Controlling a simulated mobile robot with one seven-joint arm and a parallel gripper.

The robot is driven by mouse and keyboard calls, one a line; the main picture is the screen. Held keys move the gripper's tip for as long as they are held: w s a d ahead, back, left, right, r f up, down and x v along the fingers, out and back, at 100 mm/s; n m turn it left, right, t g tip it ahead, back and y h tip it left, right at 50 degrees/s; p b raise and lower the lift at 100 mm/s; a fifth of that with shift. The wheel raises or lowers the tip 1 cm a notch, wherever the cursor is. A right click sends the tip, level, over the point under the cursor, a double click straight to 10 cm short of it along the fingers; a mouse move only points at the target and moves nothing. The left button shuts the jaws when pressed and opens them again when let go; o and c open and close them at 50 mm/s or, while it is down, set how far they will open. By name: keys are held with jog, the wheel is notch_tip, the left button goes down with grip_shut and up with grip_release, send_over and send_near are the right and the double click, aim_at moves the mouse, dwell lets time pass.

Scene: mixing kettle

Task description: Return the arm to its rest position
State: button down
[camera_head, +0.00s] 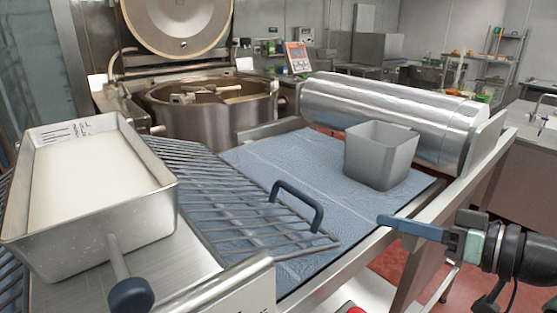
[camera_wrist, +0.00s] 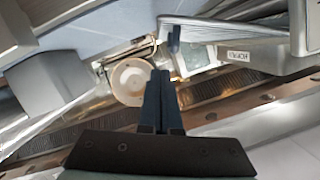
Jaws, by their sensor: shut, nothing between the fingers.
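My gripper (camera_head: 385,221) reaches in from the lower right in the head view, with its blue fingers pointing left near the front edge of the work surface. In the wrist view the dark blue fingers of my gripper (camera_wrist: 160,80) lie together, shut and empty. The arm behind it runs off the right edge of the head view. A grey square container (camera_head: 381,155) stands upright on the blue mat (camera_head: 262,160), beyond the gripper and apart from it.
A steel pan of white liquid (camera_head: 95,175) stands at left beside a wire rack (camera_head: 215,190) with a dark handle (camera_head: 300,203). Behind are an open kettle (camera_head: 208,112) and a large steel cylinder (camera_head: 390,115). Red floor is free at lower right.

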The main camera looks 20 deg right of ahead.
jog(key=w+a+r+m+t+h, duration=0.1)
jog(key=w+a+r+t+h, duration=0.15)
jog(key=w+a+r, duration=0.35)
jog(key=w+a+r+t+h, duration=0.2)
jog(key=w+a+r+h, duration=0.15)
jog(key=a+r, duration=0.35)
jog(key=s+a+r+t+h, duration=0.1)
jog(key=s+a+r+t, duration=0.8)
jog(key=s+a+r, duration=0.7)
jog(key=shift+s+r, duration=0.35)
jog(key=shift+r, duration=0.5)
jog(key=shift+a, duration=0.1)
